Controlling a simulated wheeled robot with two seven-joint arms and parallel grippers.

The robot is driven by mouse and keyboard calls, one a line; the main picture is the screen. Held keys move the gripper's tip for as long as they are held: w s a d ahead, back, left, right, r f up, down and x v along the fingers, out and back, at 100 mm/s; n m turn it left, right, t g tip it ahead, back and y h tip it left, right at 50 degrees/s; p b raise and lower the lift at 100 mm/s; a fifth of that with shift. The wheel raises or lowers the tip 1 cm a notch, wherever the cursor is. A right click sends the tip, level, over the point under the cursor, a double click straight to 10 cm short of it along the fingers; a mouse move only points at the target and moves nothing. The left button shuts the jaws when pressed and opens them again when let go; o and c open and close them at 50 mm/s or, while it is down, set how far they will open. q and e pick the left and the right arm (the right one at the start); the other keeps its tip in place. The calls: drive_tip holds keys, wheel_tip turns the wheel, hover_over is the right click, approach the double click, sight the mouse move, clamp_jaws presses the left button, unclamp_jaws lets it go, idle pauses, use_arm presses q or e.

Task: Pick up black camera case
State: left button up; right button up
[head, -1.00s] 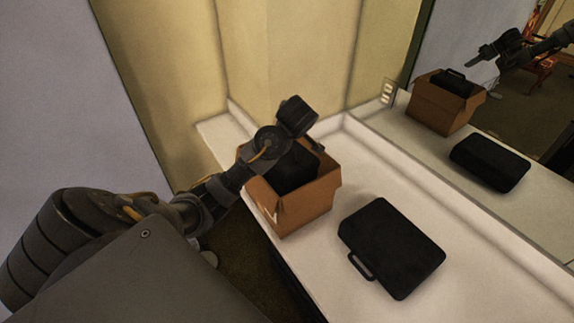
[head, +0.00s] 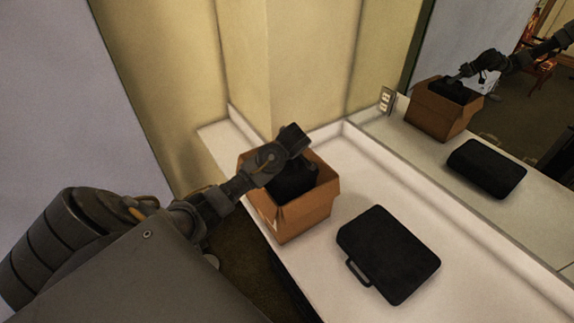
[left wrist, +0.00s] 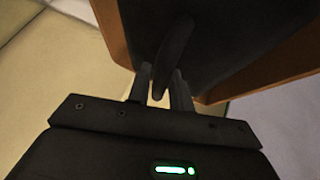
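A black case (head: 291,186) with a handle sits inside an open brown cardboard box (head: 306,217) on the white counter. A second, flat black case (head: 390,256) with a handle lies on the counter to the right of the box. My left gripper (head: 300,150) is at the boxed case; its fingertips are hard to make out in the head view. In the left wrist view, its two fingers (left wrist: 160,88) stand apart on either side of the case's black handle (left wrist: 174,50), with a narrow gap showing. My right gripper is out of view.
A large mirror (head: 480,105) along the counter's back reflects the box, cases and arm. Yellowish walls (head: 245,60) stand behind the box. The white counter (head: 475,295) is clear to the right of the flat case.

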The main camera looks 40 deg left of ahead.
use_arm(q)
drive_tip(key=shift+c, duration=0.2)
clamp_jaws()
idle(1.1)
